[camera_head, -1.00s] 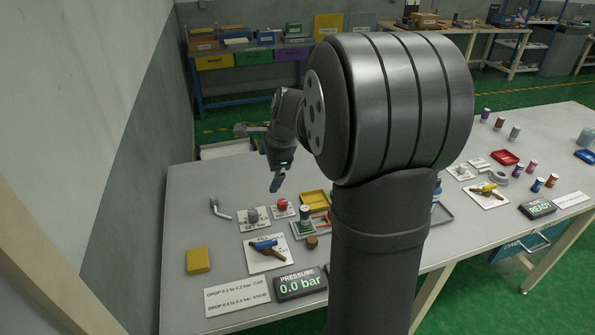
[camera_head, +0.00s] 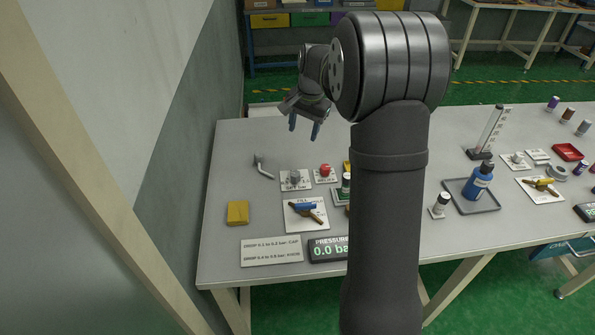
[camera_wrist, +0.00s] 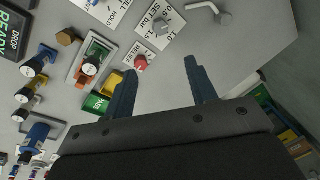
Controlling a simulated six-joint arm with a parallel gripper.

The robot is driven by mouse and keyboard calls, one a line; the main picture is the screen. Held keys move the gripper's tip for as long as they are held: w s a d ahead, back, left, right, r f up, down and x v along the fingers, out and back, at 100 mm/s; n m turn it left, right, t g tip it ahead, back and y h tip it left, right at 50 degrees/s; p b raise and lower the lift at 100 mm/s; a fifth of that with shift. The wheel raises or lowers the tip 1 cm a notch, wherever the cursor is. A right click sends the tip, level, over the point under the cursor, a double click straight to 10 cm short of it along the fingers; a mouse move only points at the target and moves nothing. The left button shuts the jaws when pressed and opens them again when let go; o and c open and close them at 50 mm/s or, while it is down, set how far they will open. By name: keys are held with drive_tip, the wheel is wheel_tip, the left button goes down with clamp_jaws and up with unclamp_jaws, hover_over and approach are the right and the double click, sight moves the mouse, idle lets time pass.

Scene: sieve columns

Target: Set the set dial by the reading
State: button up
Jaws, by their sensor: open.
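The set dial (camera_head: 295,178) is a grey knob on a white plate marked SET bar, at the left part of the bench. In the wrist view the same dial (camera_wrist: 161,25) shows scale numbers such as 0.5, 1.0 and 1.5; its exact setting is too small to tell. The pressure display (camera_head: 328,249) reads 0.0 bar in green, its right end hidden by my arm. My gripper (camera_head: 304,132) is open and empty, above the bench behind the dial. In the wrist view my gripper's fingers (camera_wrist: 160,66) stand apart, the dial beyond them.
A red relief knob (camera_head: 325,170) stands beside the dial. Nearby are a blue-handled fill valve (camera_head: 304,208), a yellow block (camera_head: 237,213), a grey hook-shaped part (camera_head: 262,165) and a drop-rule sign (camera_head: 271,251). My arm hides the bench's middle. A READY display (camera_wrist: 10,38) shows in the wrist view.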

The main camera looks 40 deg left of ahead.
sight(295, 173)
drive_tip(key=a+f+n, duration=0.1)
drive_tip(key=f+n, duration=0.1)
drive_tip(key=f, duration=0.4)
drive_tip(key=a+f+n+h, duration=0.1)
drive_tip(key=f+n, duration=0.1)
drive_tip(key=f, duration=0.5)
drive_tip(key=a+f+n, duration=0.1)
drive_tip(key=f+n, duration=0.1)
drive_tip(key=f, duration=0.5)
drive_tip(key=shift+w+a+f+n+h, duration=0.1)
drive_tip(key=shift+w+a+n+h, duration=0.2)
drive_tip(key=shift+w+n+h, duration=0.1)
drive_tip(key=c, duration=1)
